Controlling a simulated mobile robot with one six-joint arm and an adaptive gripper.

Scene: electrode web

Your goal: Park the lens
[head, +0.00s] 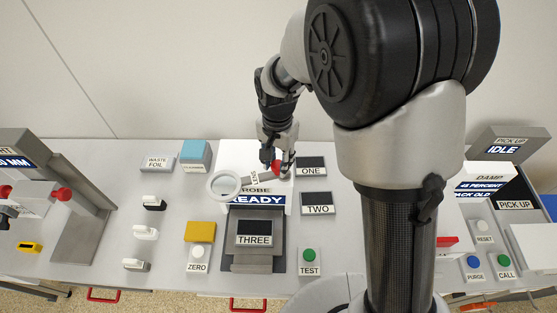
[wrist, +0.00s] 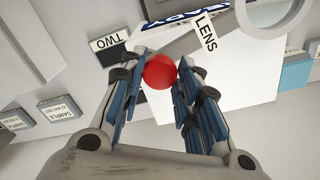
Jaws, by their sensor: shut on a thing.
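The lens is a pale ring (head: 224,185) on a short arm with a LENS label (wrist: 206,32) and a red ball knob (wrist: 160,71) at its end. My gripper (head: 277,168) is shut on the red knob, one finger on either side of it. In the head view the ring lies at the left of the probe station (head: 258,200), whose display reads READY; the lens arm crosses its top. In the wrist view the ring (wrist: 268,28) is partly cut off at the top edge. My fingers hide part of the knob in the head view.
Dark pads marked ONE (head: 312,163), TWO (head: 318,200) and THREE (head: 254,236) surround the station. A TEST button (head: 309,256), ZERO button (head: 197,254), yellow block (head: 200,231) and blue-topped box (head: 195,152) stand close by. My arm covers the table right of centre.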

